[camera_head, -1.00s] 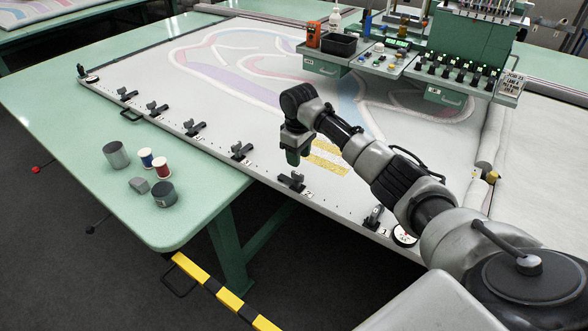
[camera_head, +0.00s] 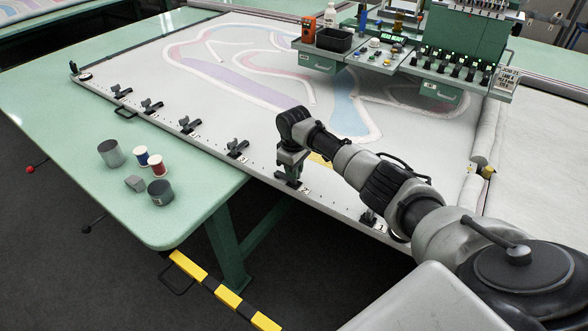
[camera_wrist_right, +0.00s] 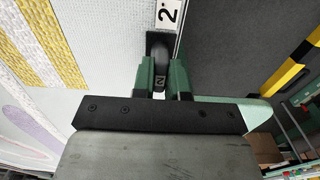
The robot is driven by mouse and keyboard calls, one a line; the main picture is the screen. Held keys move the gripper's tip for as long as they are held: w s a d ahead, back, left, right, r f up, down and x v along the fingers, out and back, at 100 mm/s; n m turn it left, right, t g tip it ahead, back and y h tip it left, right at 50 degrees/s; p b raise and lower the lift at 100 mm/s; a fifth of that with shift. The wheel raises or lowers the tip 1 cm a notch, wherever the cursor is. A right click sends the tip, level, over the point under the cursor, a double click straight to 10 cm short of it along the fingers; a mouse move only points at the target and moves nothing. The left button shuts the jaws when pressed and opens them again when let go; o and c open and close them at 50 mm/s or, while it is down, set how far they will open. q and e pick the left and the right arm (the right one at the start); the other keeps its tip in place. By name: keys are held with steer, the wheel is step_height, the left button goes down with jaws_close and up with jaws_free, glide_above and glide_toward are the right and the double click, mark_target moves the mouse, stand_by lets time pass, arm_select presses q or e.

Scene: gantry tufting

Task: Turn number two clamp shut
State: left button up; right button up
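The number two clamp is a dark lever clamp (camera_head: 293,184) on the near edge rail of the white frame. In the head view my right gripper (camera_head: 291,168) is directly over it and hides most of it. In the right wrist view the clamp's dark rounded lever (camera_wrist_right: 158,50), marked 2, lies between the two green fingers of my right gripper (camera_wrist_right: 162,82). A white label with a 2 (camera_wrist_right: 168,12) is beside it. The fingers are close on both sides; whether they press on the lever I cannot tell. My left gripper is out of view.
Similar clamps line the rail, one (camera_head: 237,148) to the left and one (camera_head: 368,217) to the right under my arm. A green table (camera_head: 80,130) holds a grey cup (camera_head: 111,153), thread spools (camera_head: 157,165) and a dark tin (camera_head: 160,192). A yellow-black bar (camera_head: 228,298) is below.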

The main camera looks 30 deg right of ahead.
jaws_close()
steer(key=shift+r, duration=0.1)
steer(key=m+p, duration=0.3)
steer(key=shift+r, duration=0.15)
steer(key=m+p, duration=0.3)
steer(key=m, duration=0.1)
steer(key=shift+m, duration=0.3)
steer(key=m+p, duration=0.2)
steer(key=m, duration=0.3)
steer(key=shift+m, duration=0.3)
steer(key=m+p, duration=0.1)
steer(key=m, duration=0.3)
steer(key=shift+m, duration=0.4)
steer(key=shift+w, duration=0.1)
steer(key=o, duration=0.7)
jaws_free()
steer(key=shift+f, duration=0.2)
steer(key=shift+c, duration=0.2)
